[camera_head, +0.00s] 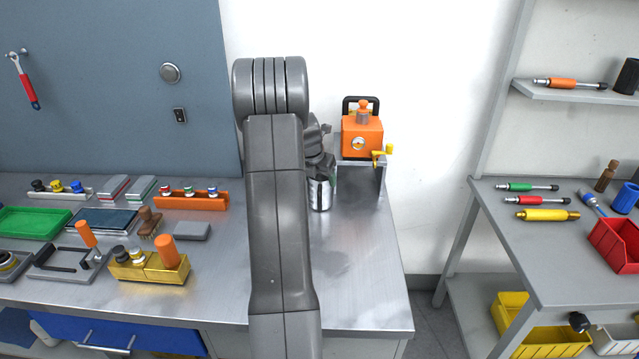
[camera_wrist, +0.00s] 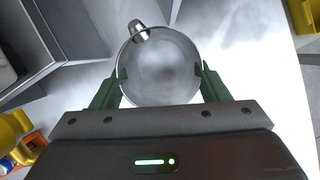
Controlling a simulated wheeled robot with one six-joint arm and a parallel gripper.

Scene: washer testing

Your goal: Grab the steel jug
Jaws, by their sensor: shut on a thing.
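The steel jug (camera_head: 321,192) is shiny and stands out just right of my arm in the head view, in front of the grey stand; my arm hides part of it. In the wrist view the jug (camera_wrist: 160,70) is seen from above as a round opening with a small spout at its upper left. My gripper's green fingers (camera_wrist: 160,86) are shut on the jug, one on each side of it. In the head view my gripper is mostly hidden behind my arm. I cannot tell whether the jug touches the bench.
An orange device (camera_head: 362,137) with a yellow tap sits on a metal stand (camera_head: 371,186) close to the right of the jug. Trays and tools, including a gold block (camera_head: 150,268), fill the bench left of my arm. The bench's right front (camera_head: 365,285) is clear.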

